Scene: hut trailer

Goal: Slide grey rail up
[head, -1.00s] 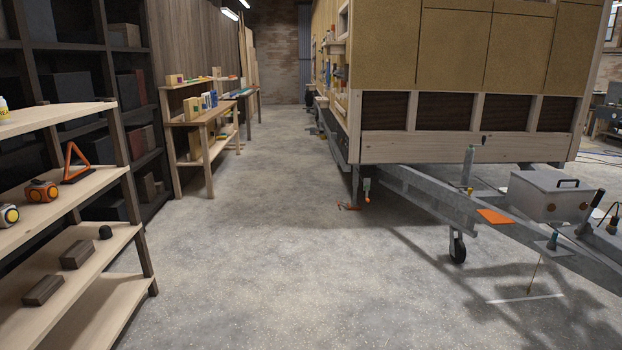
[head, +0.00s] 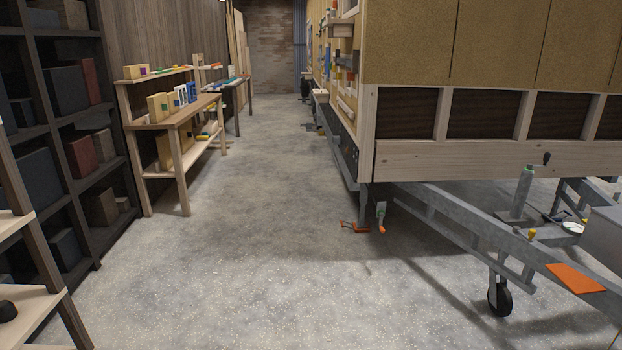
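Neither of my grippers shows in the head view. I cannot tell which part is the grey rail. The hut trailer (head: 480,155) stands on the right, with tan upper panels and a pale wood lower band. Along its left side, small coloured items and wooden parts show, too small to make out. Its grey metal drawbar (head: 470,215) runs to the lower right. A grey corner leg (head: 380,212) with an orange-tipped handle hangs under the near corner.
A clear concrete aisle (head: 250,210) runs ahead to a brick wall (head: 268,50). Dark shelving (head: 95,125) and a wooden workbench (head: 165,125) line the left. A jockey wheel (head: 499,299) and orange plate (head: 575,278) are at the lower right. An orange item (head: 354,226) lies on the floor.

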